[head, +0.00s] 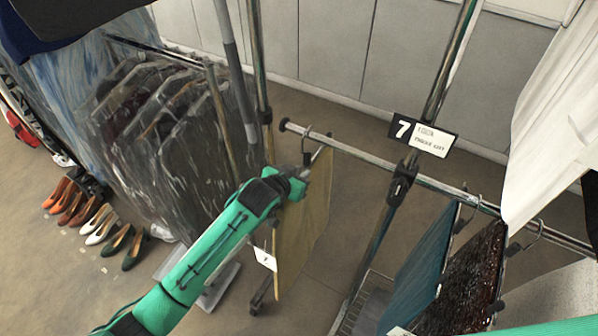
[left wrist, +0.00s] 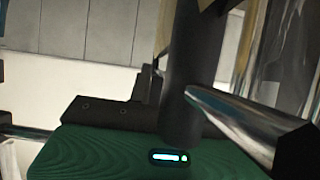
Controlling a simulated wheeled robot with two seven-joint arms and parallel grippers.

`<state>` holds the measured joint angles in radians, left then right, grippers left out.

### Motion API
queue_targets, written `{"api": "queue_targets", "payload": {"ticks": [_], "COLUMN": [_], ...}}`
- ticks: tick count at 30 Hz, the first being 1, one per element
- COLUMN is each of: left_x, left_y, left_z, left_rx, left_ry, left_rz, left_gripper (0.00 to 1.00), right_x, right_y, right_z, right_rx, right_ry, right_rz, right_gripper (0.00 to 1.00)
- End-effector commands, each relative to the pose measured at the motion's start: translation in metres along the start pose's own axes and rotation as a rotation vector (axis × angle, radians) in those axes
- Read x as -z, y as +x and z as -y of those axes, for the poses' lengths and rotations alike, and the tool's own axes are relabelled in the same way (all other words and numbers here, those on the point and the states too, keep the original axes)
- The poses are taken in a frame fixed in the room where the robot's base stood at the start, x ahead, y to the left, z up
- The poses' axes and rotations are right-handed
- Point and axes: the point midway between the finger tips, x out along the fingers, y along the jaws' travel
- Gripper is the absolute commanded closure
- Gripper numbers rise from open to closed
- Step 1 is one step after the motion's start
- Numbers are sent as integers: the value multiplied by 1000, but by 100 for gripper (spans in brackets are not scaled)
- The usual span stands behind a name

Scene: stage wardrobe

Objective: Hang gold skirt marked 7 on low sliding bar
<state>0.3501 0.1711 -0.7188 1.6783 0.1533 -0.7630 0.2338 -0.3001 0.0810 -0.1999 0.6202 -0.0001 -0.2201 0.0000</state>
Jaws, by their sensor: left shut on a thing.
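The gold skirt (head: 305,225) hangs upright from a hanger, with a small white tag (head: 264,258) at its lower left. My left gripper (head: 296,180) is shut on the hanger just below its hook (head: 306,145). The hook's top overlaps the low sliding bar (head: 355,155) close to the bar's left end; I cannot tell whether it rests on it. The chrome bar also shows close up in the left wrist view (left wrist: 235,125). A black sign (head: 424,135) marked 7 is on the rack above the bar. My right gripper is not in view.
A teal garment (head: 425,265) and a dark sequined one (head: 470,275) hang farther right on the bar. White cloth (head: 555,110) hangs at upper right. Plastic-covered garments (head: 165,130) and several shoes (head: 95,225) are at left. The bar between skirt and teal garment is clear.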

Motion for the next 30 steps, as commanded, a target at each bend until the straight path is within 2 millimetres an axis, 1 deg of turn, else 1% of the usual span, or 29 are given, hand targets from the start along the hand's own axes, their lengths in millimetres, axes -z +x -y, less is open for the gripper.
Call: {"api": "queue_targets", "payload": {"ticks": [8,9,11,12,13,23,26,30], "left_x": [-1,0,-1,-1,-1,-3,-4,-4], "left_y": [1,1,1,1,1,-1,-8,-27], "left_z": [0,0,0,0,0,0,0,0], "left_rx": [0,0,0,0,0,0,0,0], "left_ry": [0,0,0,0,0,0,0,1], "left_rz": [-3,-3,-3,-3,-2,1,0,-1], "left_gripper": [100,77,65,57,55,55,55,55], "right_x": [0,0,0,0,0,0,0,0], "right_y": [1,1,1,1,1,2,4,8], "right_z": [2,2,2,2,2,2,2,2], "right_rx": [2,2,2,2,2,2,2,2], "right_ry": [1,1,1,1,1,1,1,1], "right_rz": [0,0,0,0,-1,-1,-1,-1], "right_gripper": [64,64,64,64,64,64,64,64]}}
